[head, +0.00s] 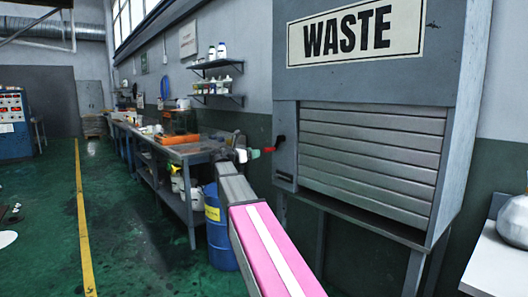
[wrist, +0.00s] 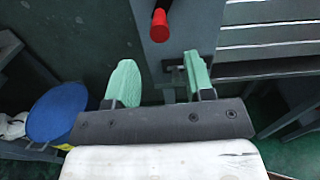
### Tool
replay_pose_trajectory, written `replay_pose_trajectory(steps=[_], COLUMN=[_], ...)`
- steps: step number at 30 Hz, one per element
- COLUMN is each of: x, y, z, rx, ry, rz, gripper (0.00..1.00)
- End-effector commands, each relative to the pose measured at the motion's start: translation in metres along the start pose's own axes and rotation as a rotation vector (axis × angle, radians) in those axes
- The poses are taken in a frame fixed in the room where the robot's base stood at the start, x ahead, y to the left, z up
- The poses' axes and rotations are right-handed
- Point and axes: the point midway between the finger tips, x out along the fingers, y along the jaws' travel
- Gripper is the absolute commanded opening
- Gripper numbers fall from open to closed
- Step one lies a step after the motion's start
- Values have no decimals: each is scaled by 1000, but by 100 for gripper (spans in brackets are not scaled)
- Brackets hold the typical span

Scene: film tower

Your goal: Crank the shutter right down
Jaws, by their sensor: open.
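The grey slatted shutter (head: 370,155) fills the front of the WASTE cabinet (head: 453,125); its slats reach close to the bottom of the opening. Its slats also show at the upper right in the wrist view (wrist: 265,37). The crank handle (head: 270,149) has a red grip and sticks out at the cabinet's left side. In the wrist view the red-tipped handle (wrist: 159,19) is at top centre, beyond my fingertips. My gripper (head: 248,155) is just left of the handle. Its green fingers (wrist: 160,78) are open, with nothing between them.
A long workbench (head: 200,152) with clutter runs along the wall to the left. A blue drum (head: 217,225) stands below my arm; its lid shows at left in the wrist view (wrist: 60,110). A white table (head: 497,262) is at far right. The green floor at left is mostly open.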

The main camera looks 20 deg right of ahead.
Motion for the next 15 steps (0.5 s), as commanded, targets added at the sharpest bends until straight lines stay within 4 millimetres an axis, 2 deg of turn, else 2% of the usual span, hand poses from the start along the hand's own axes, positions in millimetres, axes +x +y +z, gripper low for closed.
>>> replay_pose_trajectory(steps=[9, 15], x=[55, 84], y=[1, 1], z=[0, 0], rx=[-3, -4], ry=[0, 0], rz=[-3, -1], gripper=[48, 48])
